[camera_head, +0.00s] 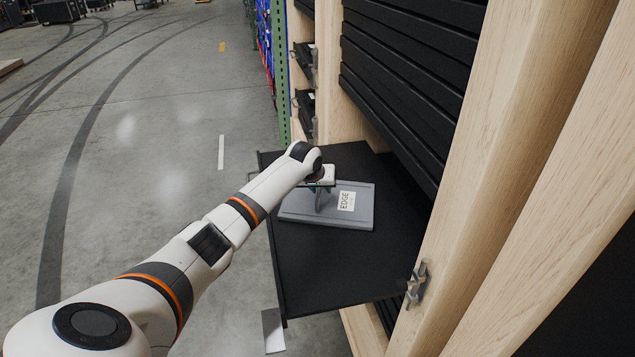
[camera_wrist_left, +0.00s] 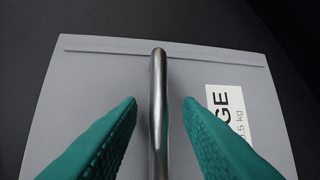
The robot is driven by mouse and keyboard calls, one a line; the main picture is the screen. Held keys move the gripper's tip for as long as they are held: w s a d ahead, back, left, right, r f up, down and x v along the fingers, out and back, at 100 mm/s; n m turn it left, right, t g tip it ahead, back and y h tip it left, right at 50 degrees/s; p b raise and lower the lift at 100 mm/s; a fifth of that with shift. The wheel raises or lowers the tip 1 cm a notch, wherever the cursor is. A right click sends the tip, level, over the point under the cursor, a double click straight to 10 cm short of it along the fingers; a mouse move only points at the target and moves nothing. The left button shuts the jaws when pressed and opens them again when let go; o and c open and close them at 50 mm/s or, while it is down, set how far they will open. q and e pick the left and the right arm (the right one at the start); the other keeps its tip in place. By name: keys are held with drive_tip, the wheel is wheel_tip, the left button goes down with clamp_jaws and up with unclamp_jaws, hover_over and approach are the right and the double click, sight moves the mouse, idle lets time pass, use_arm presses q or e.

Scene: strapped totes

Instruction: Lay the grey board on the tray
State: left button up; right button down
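The grey board (camera_head: 364,212) lies flat on the black tray (camera_head: 320,265), which is pulled out from the rack. Part of the handle is hidden behind the gripper in the head view. My right gripper is not in view.
Wooden posts (camera_head: 507,150) and a stack of black trays (camera_head: 400,70) stand to the right, close to the pulled-out tray. A metal latch (camera_head: 417,285) is at the tray's near right corner. Open concrete floor (camera_head: 150,150) lies to the left.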

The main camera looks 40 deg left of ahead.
use_arm(q)
drive_tip(key=v, duration=1.1)
drive_tip(key=shift+s+r, duration=0.25)
drive_tip(key=shift+r, duration=0.05)
drive_tip(key=shift+f, duration=0.1)
